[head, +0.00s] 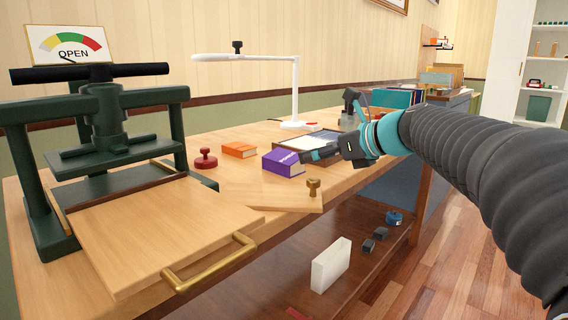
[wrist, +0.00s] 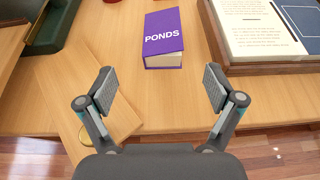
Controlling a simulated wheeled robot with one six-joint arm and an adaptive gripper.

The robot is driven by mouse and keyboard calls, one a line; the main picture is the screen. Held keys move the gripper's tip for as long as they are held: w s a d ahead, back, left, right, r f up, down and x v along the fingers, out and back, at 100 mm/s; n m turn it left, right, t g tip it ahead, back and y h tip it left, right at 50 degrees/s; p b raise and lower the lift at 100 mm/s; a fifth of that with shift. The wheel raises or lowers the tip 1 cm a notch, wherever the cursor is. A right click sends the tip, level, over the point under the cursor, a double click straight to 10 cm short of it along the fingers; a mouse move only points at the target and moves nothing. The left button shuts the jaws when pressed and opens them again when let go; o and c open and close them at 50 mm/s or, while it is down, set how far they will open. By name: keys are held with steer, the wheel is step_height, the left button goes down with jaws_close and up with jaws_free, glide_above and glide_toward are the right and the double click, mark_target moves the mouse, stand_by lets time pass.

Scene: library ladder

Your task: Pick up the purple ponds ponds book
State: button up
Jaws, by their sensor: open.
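My gripper (wrist: 160,86) is open and empty, and the book is apart from the fingertips. In the head view my gripper (head: 312,156) reaches in from the right and appears close to the book's right side.
An orange book (head: 238,150) and a red stamp (head: 205,159) are left of the purple book. A wooden board (head: 255,197) with a brass knob (head: 313,187) lies in front. A framed page tray (wrist: 268,62) is on the right. A green press (head: 110,130) stands at left.

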mark_target(293, 161)
steer(key=x, duration=0.6)
steer(key=shift+w+d+f+b, duration=0.1)
steer(key=shift+w+f+b, duration=0.1)
steer(key=shift+f+b, duration=0.1)
steer(key=shift+b+x, duration=0.5)
steer(key=shift+x, duration=2.15)
steer(key=shift+s+f, duration=0.15)
steer(key=c, duration=1.3)
